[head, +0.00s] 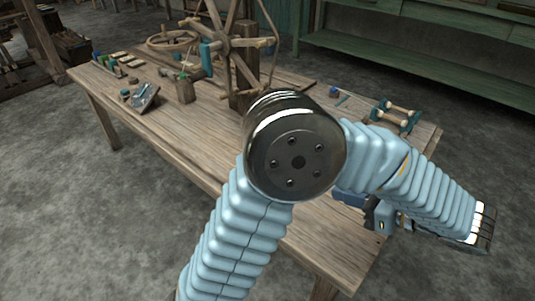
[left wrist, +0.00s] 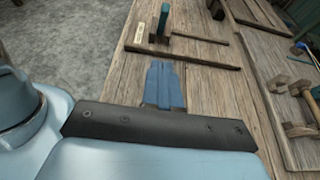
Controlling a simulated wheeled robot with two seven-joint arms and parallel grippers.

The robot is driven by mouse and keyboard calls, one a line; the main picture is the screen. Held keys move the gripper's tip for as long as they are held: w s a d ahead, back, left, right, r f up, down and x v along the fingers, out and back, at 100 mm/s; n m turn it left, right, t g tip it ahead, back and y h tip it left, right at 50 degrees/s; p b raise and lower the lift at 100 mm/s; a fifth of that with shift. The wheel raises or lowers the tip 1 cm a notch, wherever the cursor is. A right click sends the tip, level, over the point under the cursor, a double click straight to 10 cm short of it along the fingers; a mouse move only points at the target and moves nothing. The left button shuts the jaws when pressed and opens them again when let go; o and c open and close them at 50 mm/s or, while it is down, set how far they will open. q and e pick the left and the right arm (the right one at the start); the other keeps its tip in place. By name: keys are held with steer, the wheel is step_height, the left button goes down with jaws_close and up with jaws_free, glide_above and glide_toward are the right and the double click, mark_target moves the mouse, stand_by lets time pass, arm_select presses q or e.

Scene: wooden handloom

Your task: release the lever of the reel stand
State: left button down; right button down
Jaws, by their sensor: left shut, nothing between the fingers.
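The wooden wheel (head: 225,42) with spokes stands on a post at the back of the table in the head view. A small teal frame with wooden rollers (head: 397,114) stands near the table's right end. I cannot tell surely which is the reel stand, and its lever is not clearly seen. In the left wrist view an upright teal piece (left wrist: 164,22) stands beyond the fingers. My left gripper (head: 349,197) is partly hidden under my forearm at the table's right edge. Its blue fingers are shut and empty in the left wrist view (left wrist: 165,84), apart from the teal piece.
The wooden table (head: 190,130) has bare room at its front left. A small tilted board (head: 146,97) and small blocks lie at its left. A wooden strip (left wrist: 182,56) and a pale label (left wrist: 138,32) lie ahead of the fingers. A green bench (head: 430,65) stands behind.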

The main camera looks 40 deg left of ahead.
arm_select(q)
steer(key=shift+a, duration=0.3)
arm_select(e)
steer(key=shift+a, duration=0.3)
